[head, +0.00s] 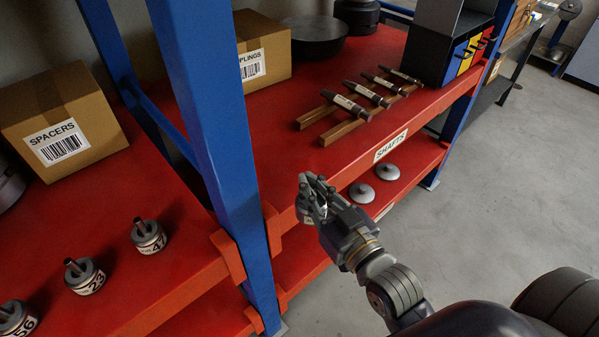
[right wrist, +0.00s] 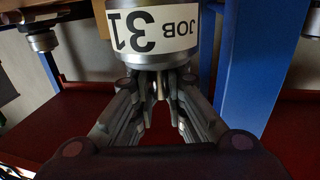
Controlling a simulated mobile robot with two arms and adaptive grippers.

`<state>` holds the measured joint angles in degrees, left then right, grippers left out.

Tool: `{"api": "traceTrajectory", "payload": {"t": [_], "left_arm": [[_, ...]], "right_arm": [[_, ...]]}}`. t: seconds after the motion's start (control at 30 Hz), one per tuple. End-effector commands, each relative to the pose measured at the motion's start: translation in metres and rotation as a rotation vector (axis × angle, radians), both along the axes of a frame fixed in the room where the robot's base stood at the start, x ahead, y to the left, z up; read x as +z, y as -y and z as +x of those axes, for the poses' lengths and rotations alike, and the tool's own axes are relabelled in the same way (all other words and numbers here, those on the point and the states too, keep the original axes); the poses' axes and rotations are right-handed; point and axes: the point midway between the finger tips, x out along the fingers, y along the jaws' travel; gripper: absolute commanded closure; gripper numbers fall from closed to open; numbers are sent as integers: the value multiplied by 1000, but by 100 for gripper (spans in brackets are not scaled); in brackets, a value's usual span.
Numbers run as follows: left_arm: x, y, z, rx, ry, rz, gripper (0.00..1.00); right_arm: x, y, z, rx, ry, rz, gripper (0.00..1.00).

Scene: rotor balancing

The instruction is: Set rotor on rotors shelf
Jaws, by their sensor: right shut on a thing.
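My right gripper (head: 316,192) is shut on a rotor (head: 306,215), in front of the shelf edge just right of the blue upright. In the right wrist view the gripper (right wrist: 158,88) grips the rotor's shaft, and the rotor (right wrist: 150,28) has a white label reading JOB 31, upside down there. The fingers partly hide the rotor in the head view. Three more rotors labelled 47 (head: 148,238), 23 (head: 85,277) and 56 (head: 14,318) stand shaft up in a row on the red left shelf (head: 190,240). My left gripper is not in view.
The blue upright (head: 215,130) divides the left shelf from the SHAFTS shelf (head: 340,155). Several shafts (head: 366,92) rest on wooden rails there. A SPACERS box (head: 62,122) stands behind the rotors. Two grey discs (head: 361,193) lie on the lower shelf.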

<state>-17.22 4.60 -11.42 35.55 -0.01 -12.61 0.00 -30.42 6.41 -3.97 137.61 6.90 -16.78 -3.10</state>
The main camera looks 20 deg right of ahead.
Motion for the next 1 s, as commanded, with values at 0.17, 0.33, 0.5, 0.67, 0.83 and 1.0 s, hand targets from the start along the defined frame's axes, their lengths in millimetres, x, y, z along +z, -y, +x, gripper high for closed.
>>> {"api": "traceTrajectory", "payload": {"t": [0.17, 0.33, 0.5, 0.67, 0.83, 1.0], "left_arm": [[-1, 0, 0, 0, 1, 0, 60], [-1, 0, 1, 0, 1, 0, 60], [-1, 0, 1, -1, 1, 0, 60], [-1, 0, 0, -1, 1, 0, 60], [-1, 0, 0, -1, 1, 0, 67], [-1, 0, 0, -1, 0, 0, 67]], "right_arm": [[-3, 1, -16, -23, 6, 9, 100], [-14, 2, -40, -77, 5, 16, 100], [-22, 3, -60, -126, 6, 10, 100], [-24, 4, -70, -150, 10, 3, 100], [-24, 4, -71, -153, 11, -1, 100], [-24, 4, -71, -152, 11, 0, 100]]}}
